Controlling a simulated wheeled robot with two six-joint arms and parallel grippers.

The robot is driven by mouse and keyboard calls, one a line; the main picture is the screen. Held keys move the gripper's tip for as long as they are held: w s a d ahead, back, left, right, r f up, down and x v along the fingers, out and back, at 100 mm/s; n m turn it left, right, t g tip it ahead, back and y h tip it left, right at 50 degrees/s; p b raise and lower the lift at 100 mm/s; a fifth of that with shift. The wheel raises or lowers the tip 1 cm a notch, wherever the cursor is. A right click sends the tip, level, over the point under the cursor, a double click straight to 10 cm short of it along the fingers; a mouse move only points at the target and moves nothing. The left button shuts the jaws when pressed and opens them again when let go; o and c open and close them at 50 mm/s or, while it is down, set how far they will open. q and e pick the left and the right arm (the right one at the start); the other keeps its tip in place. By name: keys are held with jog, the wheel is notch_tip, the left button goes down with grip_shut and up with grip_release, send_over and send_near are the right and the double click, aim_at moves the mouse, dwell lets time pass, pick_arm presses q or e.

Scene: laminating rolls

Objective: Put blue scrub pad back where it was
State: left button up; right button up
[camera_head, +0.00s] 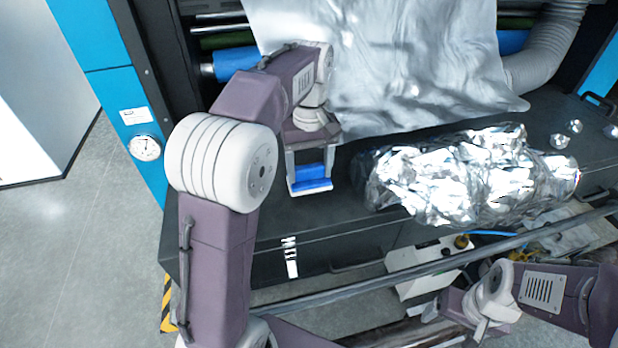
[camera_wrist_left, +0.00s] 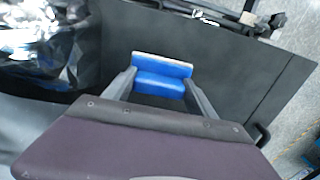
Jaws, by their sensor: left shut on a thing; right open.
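The blue scrub pad (camera_head: 312,172) is between the fingers of my left gripper (camera_head: 309,182), over the dark machine top. The pad has a pale edge and a blue body. The left wrist view also shows the pad (camera_wrist_left: 160,82) with the left gripper's fingers (camera_wrist_left: 160,88) on both sides of it. My left gripper is shut on the pad. I cannot tell whether the pad touches the surface below. My right gripper (camera_head: 474,325) is low at the right in the head view, apart from the pad and partly hard to make out.
A crumpled foil bundle (camera_head: 470,180) lies on the dark machine top (camera_head: 350,225) to the right of the pad. A silver sheet (camera_head: 400,65) hangs from the rollers behind. A metal bar (camera_head: 400,265) runs along the front. The top's left front part is clear.

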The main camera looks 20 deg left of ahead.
aim_at(308, 182)
pick_arm(q)
jog(key=shift+s+a, duration=0.1)
jog(key=shift+s, duration=0.4)
jog(key=f, duration=0.3)
jog(key=shift+s+f, duration=0.2)
jog(key=shift+f, duration=0.05)
jog(key=shift+w+f, duration=0.25)
jog(key=shift+w, duration=0.15)
jog(key=o, duration=1.3)
jog(key=shift+s, duration=0.1)
jog(key=shift+c, duration=0.2)
jog(key=o, duration=0.4)
jog(key=shift+s, duration=0.2)
jog(key=shift+c, duration=0.2)
pick_arm(e)
jog(key=shift+s+d+r, duration=0.1)
jog(key=shift+s+r, duration=0.25)
jog(key=shift+s, duration=0.25)
jog(key=shift+w, duration=0.1)
